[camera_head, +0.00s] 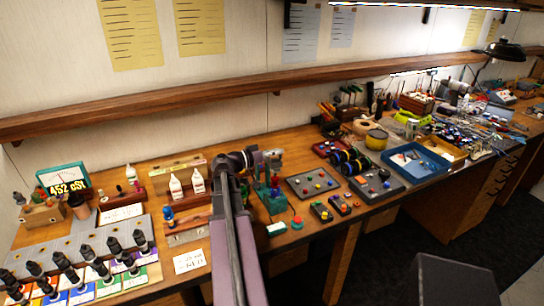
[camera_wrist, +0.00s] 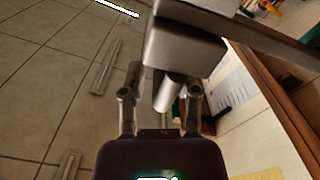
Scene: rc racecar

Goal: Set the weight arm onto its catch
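In the wrist view my gripper (camera_wrist: 160,92) has its two fingers well apart. A grey metal block (camera_wrist: 185,45) with a short pale cylinder (camera_wrist: 169,92) is close in front, and the cylinder appears between the fingers, with a gap on the left side. I cannot tell for sure whether this is the weight arm. In the head view my gripper (camera_head: 262,160) is over the bench beside a teal stand (camera_head: 271,199) with a grey part (camera_head: 273,155) at its top. My arm hides part of this spot. The catch cannot be made out.
A rack with white bottles (camera_head: 176,188) stands left of my arm. A dark tray with colored knobs (camera_head: 313,184) lies to the right. A wooden shelf (camera_head: 150,103) runs along the wall above. A meter (camera_head: 65,185) and several black-handled levers (camera_head: 68,268) are at the left.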

